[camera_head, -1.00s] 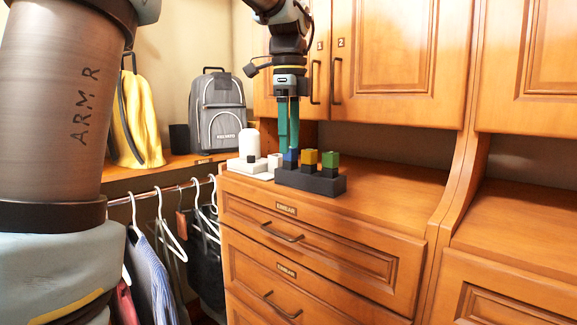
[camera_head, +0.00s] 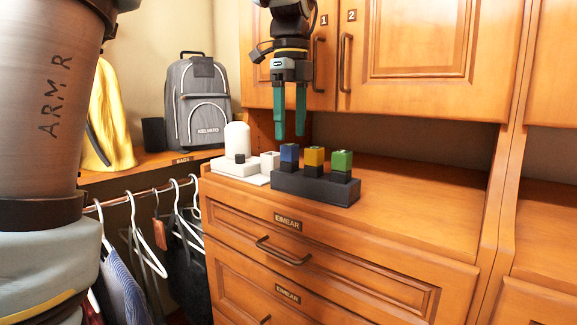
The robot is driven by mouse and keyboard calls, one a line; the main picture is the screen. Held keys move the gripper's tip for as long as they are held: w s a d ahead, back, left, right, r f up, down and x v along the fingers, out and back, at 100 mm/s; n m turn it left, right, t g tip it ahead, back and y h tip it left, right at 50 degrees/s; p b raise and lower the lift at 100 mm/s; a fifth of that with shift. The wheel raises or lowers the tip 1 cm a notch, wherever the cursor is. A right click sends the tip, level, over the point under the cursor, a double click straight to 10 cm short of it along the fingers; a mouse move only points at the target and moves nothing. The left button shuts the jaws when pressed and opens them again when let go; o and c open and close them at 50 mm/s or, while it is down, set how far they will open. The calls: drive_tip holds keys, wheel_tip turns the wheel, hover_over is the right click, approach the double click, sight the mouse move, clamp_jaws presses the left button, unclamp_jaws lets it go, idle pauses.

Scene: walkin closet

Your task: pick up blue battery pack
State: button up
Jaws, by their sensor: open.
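The blue battery pack (camera_head: 289,153) stands upright in the left slot of a dark charging block (camera_head: 314,187) on top of the drawer cabinet.
A white base with a rounded white device (camera_head: 238,139) stands left of the block. Cabinet doors (camera_head: 430,50) rise behind. The cabinet top right of the block (camera_head: 420,205) is clear.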

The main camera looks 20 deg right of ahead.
sight(290, 144)
drive_tip(key=shift+w+f+p, duration=0.15)
drive_tip(key=shift+f+p, duration=0.05)
drive_tip(key=shift+f, duration=1.35)
drive_tip(key=shift+w+f+p, duration=0.1)
drive_tip(key=shift+f+p, duration=0.1)
drive_tip(key=shift+f, duration=1.35)
drive_tip(key=shift+c, duration=0.2)
clamp_jaws()
